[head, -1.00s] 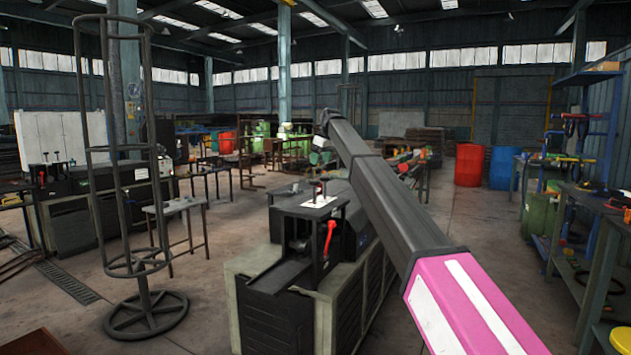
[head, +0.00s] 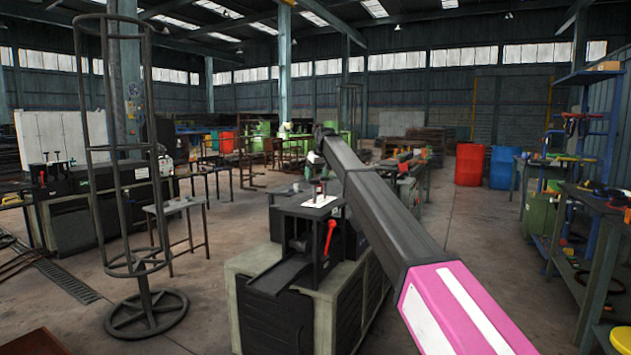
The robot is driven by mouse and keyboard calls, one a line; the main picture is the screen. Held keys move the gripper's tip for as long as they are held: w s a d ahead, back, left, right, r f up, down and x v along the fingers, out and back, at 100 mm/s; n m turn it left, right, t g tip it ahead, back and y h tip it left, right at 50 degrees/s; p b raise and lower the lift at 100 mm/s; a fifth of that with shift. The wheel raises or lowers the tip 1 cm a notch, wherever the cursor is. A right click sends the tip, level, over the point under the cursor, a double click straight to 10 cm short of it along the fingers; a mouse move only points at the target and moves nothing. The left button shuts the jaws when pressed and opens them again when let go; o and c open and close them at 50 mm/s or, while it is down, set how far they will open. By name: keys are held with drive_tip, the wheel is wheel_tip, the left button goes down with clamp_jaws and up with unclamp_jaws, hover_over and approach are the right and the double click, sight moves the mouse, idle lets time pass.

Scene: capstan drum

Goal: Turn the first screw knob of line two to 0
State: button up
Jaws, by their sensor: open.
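The nearest machine (head: 300,295) stands in the middle, a pale cabinet with dark louvred panels and a black frame on top. On that frame lies a small white plate (head: 319,201) with small dark and reddish upright parts (head: 318,188), perhaps screw knobs. They are too small to tell lines, numbers or settings. A red lever (head: 329,238) hangs at the frame's front. My pink, white and black arm reaches from the lower right to above and behind the frame.
A tall dark wire cage stand (head: 146,315) is at the left. A similar machine (head: 95,210) stands behind it. A workbench with tools (head: 600,205) lines the right. Red (head: 469,165) and blue (head: 502,168) barrels are farther back. Floor is clear right of the near machine.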

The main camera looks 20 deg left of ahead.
sight(315, 180)
drive_tip(key=x, duration=0.3)
drive_tip(key=shift+a+f, duration=0.1)
drive_tip(key=c, duration=0.9)
